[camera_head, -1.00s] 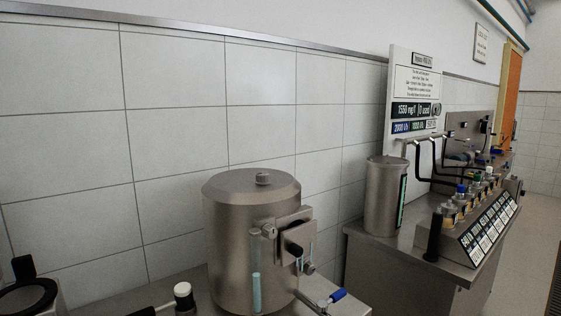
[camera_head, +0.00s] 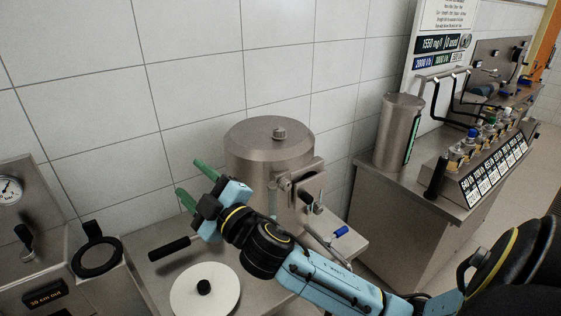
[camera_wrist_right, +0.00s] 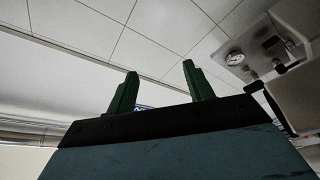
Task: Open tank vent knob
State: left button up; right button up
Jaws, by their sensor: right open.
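A steel cylindrical tank (camera_head: 268,158) stands on the bench in the head view, with a small metal knob (camera_head: 280,133) upright on top of its lid. A black knob (camera_head: 307,197) sits on a bracket on the tank's front right side. I cannot tell from any label which is the vent knob. My right gripper (camera_head: 188,177) is open and empty, its green fingers pointing up and left, at the tank's left side and apart from both knobs. The fingers also show in the right wrist view (camera_wrist_right: 159,70) against tiles. My forearm hides the tank's lower front. My left gripper is out of view.
A white round disc with a black knob (camera_head: 204,287) lies on the bench in front. A black handle (camera_head: 169,248) is left of my wrist. A blue-handled valve (camera_head: 341,232) sticks out at right. A gauge panel (camera_head: 14,190) stands at far left.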

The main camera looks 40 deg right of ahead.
jog(key=w+a+r+n+g+y, duration=0.1)
jog(key=w+a+r+n+y, duration=0.1)
jog(key=a+r+n+y, duration=0.55)
jog(key=n+g+h, duration=1.1)
jog(key=n+g, duration=0.4)
jog(key=n, duration=0.1)
send_near(280, 129)
jog(key=p+x, duration=0.1)
jog(key=x, duration=0.8)
jog(key=shift+r+p, duration=0.1)
jog(key=shift+p, duration=0.2)
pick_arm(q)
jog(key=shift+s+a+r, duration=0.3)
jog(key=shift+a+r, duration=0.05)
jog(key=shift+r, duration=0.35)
